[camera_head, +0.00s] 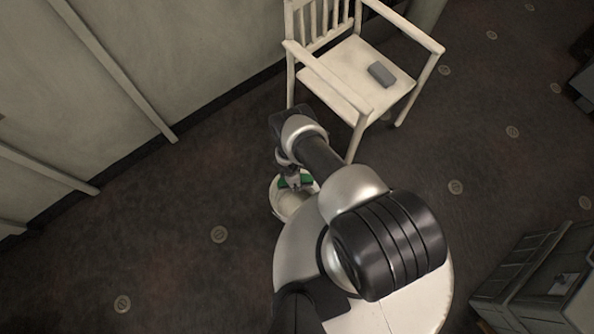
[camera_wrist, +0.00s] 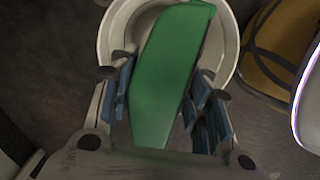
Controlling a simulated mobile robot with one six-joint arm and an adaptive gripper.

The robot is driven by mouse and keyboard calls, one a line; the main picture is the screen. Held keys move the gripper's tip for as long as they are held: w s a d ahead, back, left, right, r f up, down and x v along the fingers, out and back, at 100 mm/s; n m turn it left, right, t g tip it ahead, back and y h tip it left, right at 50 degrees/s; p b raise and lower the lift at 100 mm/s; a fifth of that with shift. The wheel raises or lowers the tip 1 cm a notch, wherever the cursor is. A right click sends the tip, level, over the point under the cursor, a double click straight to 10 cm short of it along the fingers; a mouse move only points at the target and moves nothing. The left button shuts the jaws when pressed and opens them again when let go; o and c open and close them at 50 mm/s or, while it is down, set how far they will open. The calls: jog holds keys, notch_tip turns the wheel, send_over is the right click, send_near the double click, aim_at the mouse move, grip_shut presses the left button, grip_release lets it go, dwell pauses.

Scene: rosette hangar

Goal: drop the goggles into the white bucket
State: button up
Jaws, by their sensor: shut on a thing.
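My gripper (camera_wrist: 160,78) is shut on a long, flat green thing (camera_wrist: 165,75), which I take to be the goggles, though no lens or strap can be made out. Its blue-padded fingers press on both sides of it. The white bucket (camera_wrist: 226,45) is beyond it in the wrist view, and the far end of the green thing overlaps the bucket's opening. In the head view, my gripper (camera_head: 294,178) and the green thing are over the back part of the bucket (camera_head: 291,207), which stands on the floor. The height above the rim is hard to tell.
A white chair (camera_head: 340,70) with a grey block (camera_head: 381,73) on its seat stands behind the bucket. A pale wall (camera_head: 130,60) runs along the left. A grey cabinet (camera_head: 525,275) is at lower right. The floor left of the bucket is clear.

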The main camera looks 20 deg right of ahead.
notch_tip(320, 180, down, 6)
jog(key=b, duration=0.5)
jog(key=shift+r, duration=0.15)
jog(key=o, duration=1.2)
jog(key=shift+c, duration=0.2)
jog(key=shift+r, duration=0.1)
jog(key=r, duration=0.4)
jog(key=a+r, duration=0.1)
jog(key=r, duration=0.6)
jog(key=shift+w+a+r, duration=0.1)
jog(key=shift+a+r, duration=0.1)
jog(key=shift+r, duration=0.2)
jog(key=shift+w, duration=0.1)
